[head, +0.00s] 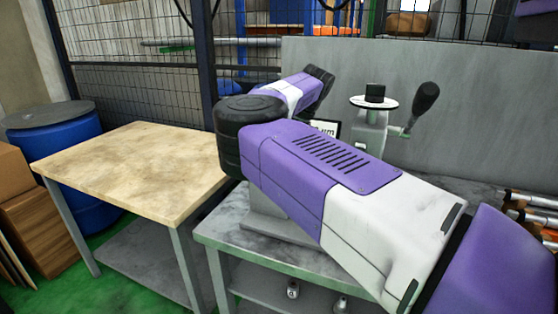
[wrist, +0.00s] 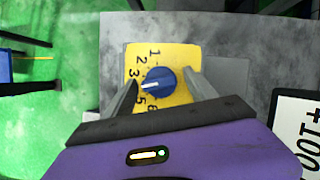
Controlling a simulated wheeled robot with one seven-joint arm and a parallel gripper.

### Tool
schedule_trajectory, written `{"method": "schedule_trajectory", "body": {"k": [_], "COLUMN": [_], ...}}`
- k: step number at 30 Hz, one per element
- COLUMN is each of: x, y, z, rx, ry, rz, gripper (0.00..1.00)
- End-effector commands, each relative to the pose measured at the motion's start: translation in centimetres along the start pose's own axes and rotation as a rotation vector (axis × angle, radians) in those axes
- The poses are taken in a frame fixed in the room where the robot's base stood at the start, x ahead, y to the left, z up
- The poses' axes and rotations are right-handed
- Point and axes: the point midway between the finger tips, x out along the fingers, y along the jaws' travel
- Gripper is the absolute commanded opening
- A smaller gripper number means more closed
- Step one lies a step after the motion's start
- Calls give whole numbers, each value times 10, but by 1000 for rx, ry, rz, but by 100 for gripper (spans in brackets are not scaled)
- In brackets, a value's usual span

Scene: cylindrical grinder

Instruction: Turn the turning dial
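The turning dial (wrist: 158,82) is a round blue knob with a white pointer, on a yellow plate (wrist: 180,52) with black numbers. The pointer faces left, between the 3 and the 5, where the 4 is hidden or unclear. My gripper (wrist: 163,78) is open, with one grey finger on each side of the knob in the wrist view. The left finger is close to the knob and covers some of the numbers; whether either finger touches it I cannot tell. In the head view my arm hides the dial and my gripper's fingertips.
A grey machine bench (head: 215,237) stands under my arm, with a grey panel (head: 460,130) behind. A black-handled crank (head: 425,98) sticks up at right. A wooden-topped table (head: 135,165) and a blue barrel (head: 85,150) are at left. A "+100" sign (wrist: 296,125) lies right of the dial.

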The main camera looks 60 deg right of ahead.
Motion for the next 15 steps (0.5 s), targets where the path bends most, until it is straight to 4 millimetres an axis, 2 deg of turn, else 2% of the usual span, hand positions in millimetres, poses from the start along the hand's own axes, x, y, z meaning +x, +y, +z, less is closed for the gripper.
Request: {"method": "schedule_trajectory", "body": {"k": [7,15], "x": [-7,-50], "y": [0,0], "z": [0,0], "rx": [1,0], "ry": [0,-2], "rz": [-1,-2], "gripper": [65,65]}}
